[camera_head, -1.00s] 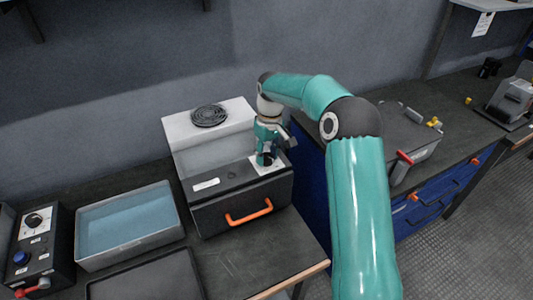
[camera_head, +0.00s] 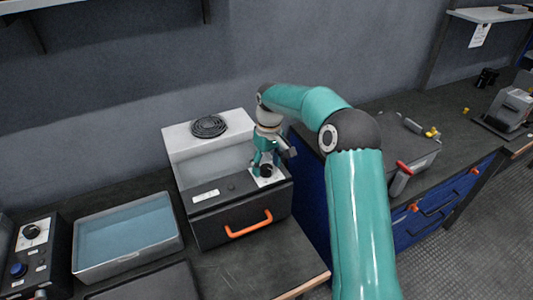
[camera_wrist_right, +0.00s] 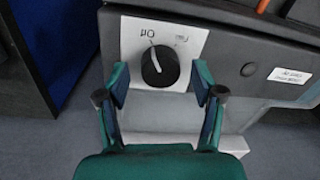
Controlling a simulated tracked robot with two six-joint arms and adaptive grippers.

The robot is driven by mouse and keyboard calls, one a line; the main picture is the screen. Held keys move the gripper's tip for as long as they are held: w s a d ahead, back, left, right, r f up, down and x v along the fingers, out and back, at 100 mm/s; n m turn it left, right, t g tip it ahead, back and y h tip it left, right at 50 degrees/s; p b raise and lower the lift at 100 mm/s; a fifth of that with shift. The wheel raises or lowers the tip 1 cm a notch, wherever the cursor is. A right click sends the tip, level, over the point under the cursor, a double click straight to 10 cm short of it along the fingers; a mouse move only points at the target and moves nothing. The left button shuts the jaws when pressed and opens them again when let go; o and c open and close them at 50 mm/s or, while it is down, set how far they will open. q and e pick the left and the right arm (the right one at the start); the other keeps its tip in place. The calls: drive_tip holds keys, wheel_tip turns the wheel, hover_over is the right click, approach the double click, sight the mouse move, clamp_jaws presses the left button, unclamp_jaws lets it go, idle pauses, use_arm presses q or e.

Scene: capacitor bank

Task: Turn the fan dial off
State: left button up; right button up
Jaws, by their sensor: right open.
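The fan dial (camera_head: 266,171) is a round black knob on a white plate at the right of the fume box's top front. In the right wrist view the dial (camera_wrist_right: 160,66) has a white line pointing up and slightly left, toward the label that seems to read ON upside down. A fainter label sits to its upper right. My right gripper (camera_head: 264,160) is open above the dial. In the wrist view its fingers (camera_wrist_right: 161,84) stand either side of the knob with gaps, apparently not touching it. My left gripper is not in view.
The box has a round black vent (camera_head: 209,126) on top and an orange handle (camera_head: 249,224) in front. A metal tray of blue liquid (camera_head: 127,237) and a control box (camera_head: 36,258) stand left. A grey case (camera_head: 405,143) lies right, behind my arm.

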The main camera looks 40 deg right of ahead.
sight(268, 166)
wheel_tip(268, 166, up, 12)
drive_tip(key=shift+d+f, duration=0.2)
drive_tip(key=shift+d, duration=0.15)
idle(0.5)
